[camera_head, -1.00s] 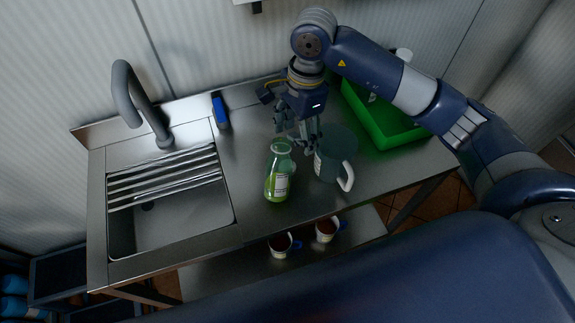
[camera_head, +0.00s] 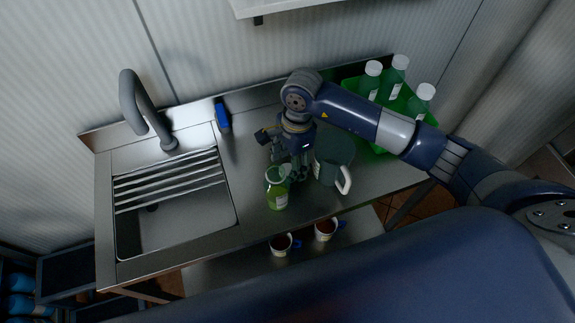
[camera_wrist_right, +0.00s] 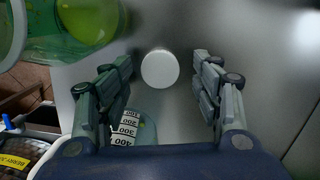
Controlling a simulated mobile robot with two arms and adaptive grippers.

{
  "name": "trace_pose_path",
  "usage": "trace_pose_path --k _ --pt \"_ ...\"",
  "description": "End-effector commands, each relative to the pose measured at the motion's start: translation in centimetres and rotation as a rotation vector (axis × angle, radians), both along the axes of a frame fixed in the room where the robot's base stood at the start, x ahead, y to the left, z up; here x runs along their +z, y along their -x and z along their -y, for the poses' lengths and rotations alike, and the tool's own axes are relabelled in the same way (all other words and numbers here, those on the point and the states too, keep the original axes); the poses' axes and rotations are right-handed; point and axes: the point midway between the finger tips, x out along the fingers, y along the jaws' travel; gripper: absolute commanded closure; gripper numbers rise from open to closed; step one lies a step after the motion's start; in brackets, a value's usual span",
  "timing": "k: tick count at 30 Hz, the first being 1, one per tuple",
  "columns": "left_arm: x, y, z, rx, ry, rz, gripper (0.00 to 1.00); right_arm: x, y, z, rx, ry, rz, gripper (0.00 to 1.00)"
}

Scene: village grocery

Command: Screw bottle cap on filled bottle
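The filled bottle (camera_head: 278,199), clear with green contents, stands upright and open on the steel counter. It also shows at the top left of the right wrist view (camera_wrist_right: 90,18). A round white cap (camera_wrist_right: 160,69) appears between the fingertips of my right gripper (camera_wrist_right: 163,80), apparently on the counter. The fingers are spread apart and do not visibly touch it. In the head view my right gripper (camera_head: 294,172) points down just behind and right of the bottle, and I cannot make out the cap there. My left gripper is in neither view.
A measuring jug (camera_head: 333,160) stands close right of the gripper. A green crate (camera_head: 352,84) with white-capped bottles (camera_head: 398,75) is at the back right. The sink (camera_head: 172,225), faucet (camera_head: 132,100) and a blue item (camera_head: 222,115) are left. Cups (camera_head: 281,243) sit on the shelf below.

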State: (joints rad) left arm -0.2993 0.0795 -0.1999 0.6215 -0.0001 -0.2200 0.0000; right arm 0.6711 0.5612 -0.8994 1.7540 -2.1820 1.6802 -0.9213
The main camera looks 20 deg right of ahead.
Motion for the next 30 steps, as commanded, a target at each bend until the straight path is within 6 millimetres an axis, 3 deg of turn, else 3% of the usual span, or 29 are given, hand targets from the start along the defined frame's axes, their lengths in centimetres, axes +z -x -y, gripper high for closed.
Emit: trace_pose_path --k 4,14,15,21,30 --pt "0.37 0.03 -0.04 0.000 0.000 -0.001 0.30 -1.06 0.07 -0.16 0.000 0.000 0.000 0.41" --pt "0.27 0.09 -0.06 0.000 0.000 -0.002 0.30 -1.13 0.02 -0.13 0.001 0.000 0.001 0.41" --pt "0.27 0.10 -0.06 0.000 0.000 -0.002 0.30 -1.13 0.02 -0.13 0.001 0.000 0.001 0.49" --pt "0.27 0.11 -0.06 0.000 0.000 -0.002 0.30 -1.11 0.02 -0.11 0.001 0.000 0.001 0.71" --pt "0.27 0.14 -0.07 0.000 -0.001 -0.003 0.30 -1.09 0.02 -0.11 0.001 0.001 0.001 0.73"
